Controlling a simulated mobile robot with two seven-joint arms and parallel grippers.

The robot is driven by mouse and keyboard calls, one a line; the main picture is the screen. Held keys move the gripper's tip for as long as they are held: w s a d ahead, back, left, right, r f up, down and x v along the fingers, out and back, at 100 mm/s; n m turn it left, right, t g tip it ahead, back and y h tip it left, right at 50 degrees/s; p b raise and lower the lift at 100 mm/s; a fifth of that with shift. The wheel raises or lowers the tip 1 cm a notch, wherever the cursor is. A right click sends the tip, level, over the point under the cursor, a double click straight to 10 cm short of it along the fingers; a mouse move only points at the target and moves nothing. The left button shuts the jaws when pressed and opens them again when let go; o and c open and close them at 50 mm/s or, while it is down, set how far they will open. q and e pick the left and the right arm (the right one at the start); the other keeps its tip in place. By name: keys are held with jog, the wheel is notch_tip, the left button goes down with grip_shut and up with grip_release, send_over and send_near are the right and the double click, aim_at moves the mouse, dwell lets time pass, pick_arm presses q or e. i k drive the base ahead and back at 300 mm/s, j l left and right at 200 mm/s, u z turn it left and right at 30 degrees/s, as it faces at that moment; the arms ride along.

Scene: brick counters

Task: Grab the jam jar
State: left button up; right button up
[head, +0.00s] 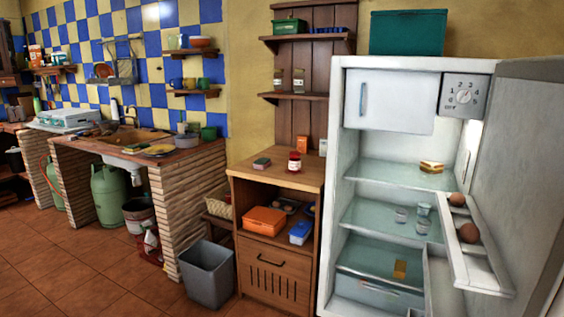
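A small jar (294,162) with a red band and a pale lid stands upright on top of the wooden cabinet (258,183), near its middle; it looks like the jam jar. Two more jars with darker contents, one of them on the left (278,78) and one on the right (298,81), stand on the wooden wall shelf above; their labels are too small to read. Neither of my grippers shows in the head view.
An open fridge (339,150) stands right of the cabinet, its door swung out to the right. A grey bin (207,275) stands on the floor left of the cabinet. The tiled floor (110,285) at front left is clear.

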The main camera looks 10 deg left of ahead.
aim_at(295, 160)
jog(key=i+j, duration=0.25)
jog(key=j, duration=0.2)
jog(key=i+j+u, duration=0.1)
jog(key=i+j, duration=0.15)
jog(key=j, duration=0.15)
jog(key=i+j, duration=0.2)
jog(key=i, duration=0.15)
jog(key=i+j+u, duration=0.1)
jog(key=i, duration=0.25)
jog(key=i+j, duration=0.25)
jog(key=i, duration=0.1)
